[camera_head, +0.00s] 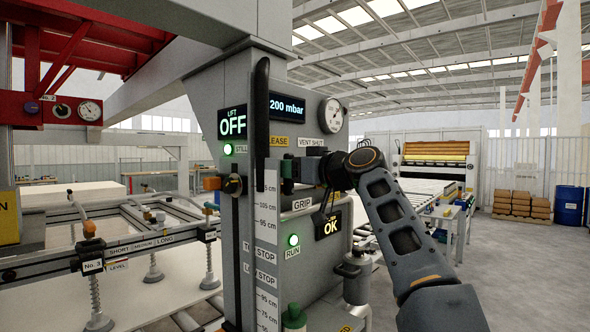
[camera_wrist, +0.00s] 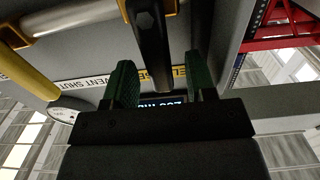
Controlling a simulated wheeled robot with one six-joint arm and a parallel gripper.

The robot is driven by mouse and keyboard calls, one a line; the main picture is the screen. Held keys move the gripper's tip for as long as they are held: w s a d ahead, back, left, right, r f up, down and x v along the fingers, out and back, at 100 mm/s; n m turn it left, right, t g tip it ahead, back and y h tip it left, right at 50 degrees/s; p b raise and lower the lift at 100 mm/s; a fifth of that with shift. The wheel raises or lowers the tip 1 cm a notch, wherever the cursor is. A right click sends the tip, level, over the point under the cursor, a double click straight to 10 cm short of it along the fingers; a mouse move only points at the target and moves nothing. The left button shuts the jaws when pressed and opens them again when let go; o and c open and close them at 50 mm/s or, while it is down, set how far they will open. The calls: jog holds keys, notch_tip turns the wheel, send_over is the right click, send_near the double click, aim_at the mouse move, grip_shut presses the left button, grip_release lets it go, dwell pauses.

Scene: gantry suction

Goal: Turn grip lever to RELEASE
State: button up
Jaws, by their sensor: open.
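On the grey console (camera_head: 320,230), a yellow RELEASE label (camera_head: 278,141), partly covered, sits above a white GRIP label (camera_head: 303,204). My gripper (camera_head: 285,167) is between the two labels, coming in from the right. In the wrist view, which is upside down, a dark lever (camera_wrist: 152,45) lies between the open green fingers (camera_wrist: 161,82) and crosses the yellow label. I cannot tell whether the fingers touch it. In the head view a long dark bar (camera_head: 262,115) stands upright just left of my gripper; its link to that lever is unclear.
Displays read LIFT OFF (camera_head: 232,120), 200 mbar (camera_head: 287,107) and OK (camera_head: 331,225). A gauge (camera_head: 331,115) is above right. An orange-knobbed lever (camera_head: 212,183) projects at the console's left. A suction frame (camera_head: 135,243) fills the lower left. A blue barrel (camera_head: 569,206) stands far right.

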jog(key=b+v, duration=0.3)
jog(key=v, duration=1)
jog(key=shift+s+d+b, duration=0.3)
jog(key=shift+b, duration=0.05)
